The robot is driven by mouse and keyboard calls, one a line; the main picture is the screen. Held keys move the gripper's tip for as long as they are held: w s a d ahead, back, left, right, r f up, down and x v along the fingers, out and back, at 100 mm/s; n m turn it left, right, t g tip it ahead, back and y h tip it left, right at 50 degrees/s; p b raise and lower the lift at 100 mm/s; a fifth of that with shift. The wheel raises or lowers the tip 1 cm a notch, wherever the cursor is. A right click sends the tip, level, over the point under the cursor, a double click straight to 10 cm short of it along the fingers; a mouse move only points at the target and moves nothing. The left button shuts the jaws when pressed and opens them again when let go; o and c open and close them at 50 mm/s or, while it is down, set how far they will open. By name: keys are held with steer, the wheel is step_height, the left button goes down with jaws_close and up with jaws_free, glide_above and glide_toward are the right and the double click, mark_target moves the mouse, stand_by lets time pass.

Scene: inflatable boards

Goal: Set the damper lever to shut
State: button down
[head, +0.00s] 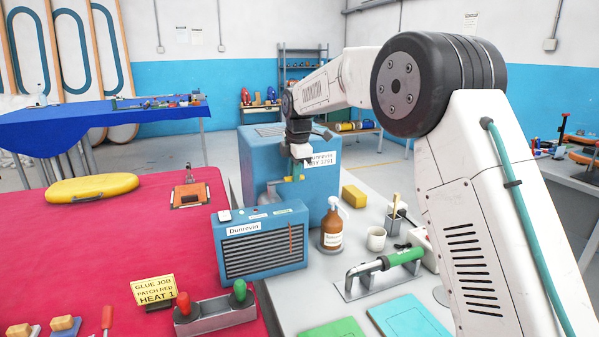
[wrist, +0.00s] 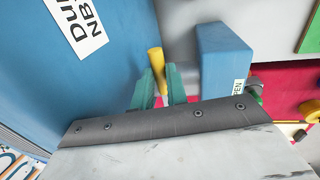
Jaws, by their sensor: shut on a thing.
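The large blue Dunrevin machine (head: 258,165) stands on the grey bench, with a white label on its side. My gripper (head: 296,174) is beside that labelled side, pointing down. In the wrist view its two teal fingers (wrist: 159,84) are shut on a yellow rod-like grip (wrist: 155,58), which looks like the damper lever's handle. The machine's blue wall (wrist: 75,85) fills the left of that view.
A smaller blue grilled Dunrevin box (head: 262,247) stands in front. A red-topped table (head: 130,235) is at left.

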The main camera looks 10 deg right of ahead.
steer(key=shift+r, duration=0.1)
steer(key=c, duration=1.4)
jaws_free()
steer(key=r, duration=0.2)
steer(key=s+r, duration=0.1)
steer(key=r, duration=0.4)
steer(key=shift+s+d+r, duration=0.15)
steer(key=shift+s+r, duration=0.05)
steer(key=shift+r, duration=0.1)
